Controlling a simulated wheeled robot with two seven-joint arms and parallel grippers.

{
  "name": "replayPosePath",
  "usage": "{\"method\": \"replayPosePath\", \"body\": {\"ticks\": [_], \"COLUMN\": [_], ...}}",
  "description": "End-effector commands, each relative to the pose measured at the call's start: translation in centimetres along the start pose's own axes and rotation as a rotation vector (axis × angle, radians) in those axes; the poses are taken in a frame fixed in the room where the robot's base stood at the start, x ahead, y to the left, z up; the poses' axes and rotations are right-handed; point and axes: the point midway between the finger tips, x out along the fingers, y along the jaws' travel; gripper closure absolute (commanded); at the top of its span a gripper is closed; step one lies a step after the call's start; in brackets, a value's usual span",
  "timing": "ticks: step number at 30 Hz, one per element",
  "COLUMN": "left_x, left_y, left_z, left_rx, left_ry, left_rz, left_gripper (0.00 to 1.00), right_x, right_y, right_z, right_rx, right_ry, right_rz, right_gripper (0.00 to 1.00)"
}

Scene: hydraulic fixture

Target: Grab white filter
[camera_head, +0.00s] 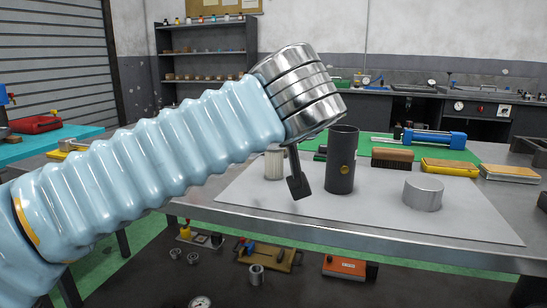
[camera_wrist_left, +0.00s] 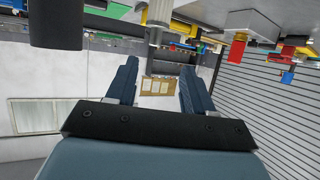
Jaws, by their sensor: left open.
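The white filter (camera_head: 274,164) is a small pale cylinder upright on the grey mat, partly covered by my left arm and gripper in the head view. My left gripper (camera_head: 298,182) is in front of it and slightly to its right, with one dark finger showing beside the filter. In the left wrist view, which is upside down, the gripper (camera_wrist_left: 158,68) is open with nothing between its two fingers. The filter (camera_wrist_left: 158,12) shows there at the top edge, beyond the fingertips and roughly in line with the gap. I cannot tell the exact distance. My right gripper is not in view.
A tall dark cylinder (camera_head: 342,165) stands close to the right of the gripper; it also shows in the wrist view (camera_wrist_left: 56,22). A short silver cylinder (camera_head: 423,193) stands further right. The front of the mat (camera_head: 300,212) is clear.

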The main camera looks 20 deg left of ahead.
Motion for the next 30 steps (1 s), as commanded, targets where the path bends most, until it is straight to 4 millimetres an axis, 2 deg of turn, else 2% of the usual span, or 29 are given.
{"method": "replayPosePath", "body": {"ticks": [3,6,13,21,30], "left_x": [2.7,4.4,6.4,10.4,10.9], "left_y": [0.0,0.0,0.2,0.8,0.8], "left_z": [0.0,0.0,-0.2,-0.4,-0.3], "left_rx": [0.000,0.001,0.001,0.000,0.000], "left_ry": [-0.002,-0.002,-0.001,-0.001,0.000], "left_rz": [-0.003,-0.003,-0.002,-0.003,0.000], "left_gripper": [0.48,0.48,0.48,0.48,0.49], "right_x": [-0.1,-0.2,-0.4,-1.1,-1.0], "right_y": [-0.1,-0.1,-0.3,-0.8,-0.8], "right_z": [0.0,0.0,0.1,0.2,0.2], "right_rx": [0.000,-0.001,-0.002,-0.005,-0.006], "right_ry": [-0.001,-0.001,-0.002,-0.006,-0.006], "right_rz": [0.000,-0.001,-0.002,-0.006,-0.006], "right_gripper": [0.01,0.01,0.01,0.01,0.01]}}
